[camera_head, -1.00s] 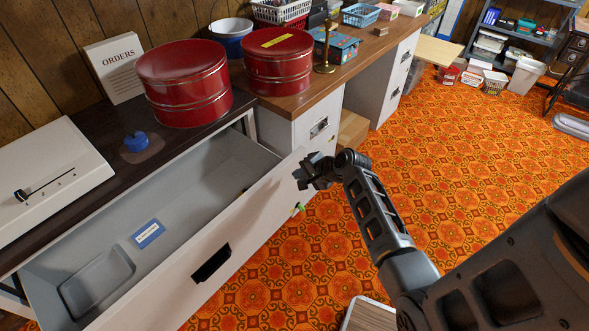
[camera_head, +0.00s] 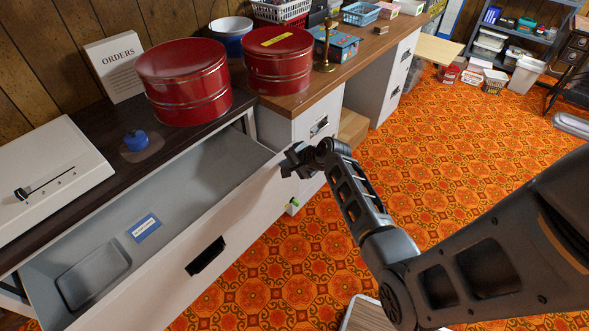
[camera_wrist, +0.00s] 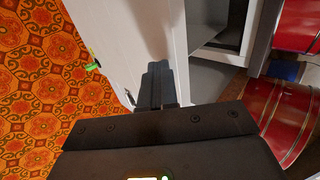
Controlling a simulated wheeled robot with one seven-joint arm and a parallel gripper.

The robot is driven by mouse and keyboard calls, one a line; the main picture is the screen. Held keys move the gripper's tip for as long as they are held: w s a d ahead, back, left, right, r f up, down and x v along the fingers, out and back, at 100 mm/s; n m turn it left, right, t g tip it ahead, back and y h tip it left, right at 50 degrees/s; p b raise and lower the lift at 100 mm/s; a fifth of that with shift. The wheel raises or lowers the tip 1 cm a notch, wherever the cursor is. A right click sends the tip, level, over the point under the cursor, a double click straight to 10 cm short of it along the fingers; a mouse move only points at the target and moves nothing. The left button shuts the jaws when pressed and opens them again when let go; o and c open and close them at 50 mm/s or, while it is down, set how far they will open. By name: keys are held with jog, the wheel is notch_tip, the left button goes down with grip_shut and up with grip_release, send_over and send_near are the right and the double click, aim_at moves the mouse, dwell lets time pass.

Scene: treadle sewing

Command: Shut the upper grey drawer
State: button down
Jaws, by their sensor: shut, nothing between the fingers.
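The upper grey drawer (camera_head: 183,252) is open, pulled out from under the dark tabletop. Inside lie a shallow grey tray (camera_head: 94,276) and a blue-and-white label (camera_head: 145,228). My gripper (camera_head: 293,161) is shut and empty at the right end of the drawer front, near its top edge. In the wrist view the closed fingers (camera_wrist: 156,82) overlap the pale drawer front (camera_wrist: 112,25); they look to be against it, but the exact contact is hidden.
Red tins (camera_head: 182,82), a blue knob-like object (camera_head: 135,140) and a white device (camera_head: 45,185) stand on the tops above. A white drawer cabinet (camera_head: 303,135) stands just right of the open drawer. A small green piece (camera_head: 293,203) shows low by the drawer front.

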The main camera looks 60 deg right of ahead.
jog(key=w+d+b, duration=0.3)
jog(key=w+b, duration=0.3)
jog(key=w, duration=0.6)
jog(key=w+d+b, duration=0.3)
jog(key=w+b, duration=0.3)
jog(key=w, duration=0.6)
jog(key=shift+w+d+r, duration=0.15)
jog(key=shift+w+d, duration=0.1)
jog(key=shift+w, duration=0.05)
jog(key=shift+w+r, duration=0.1)
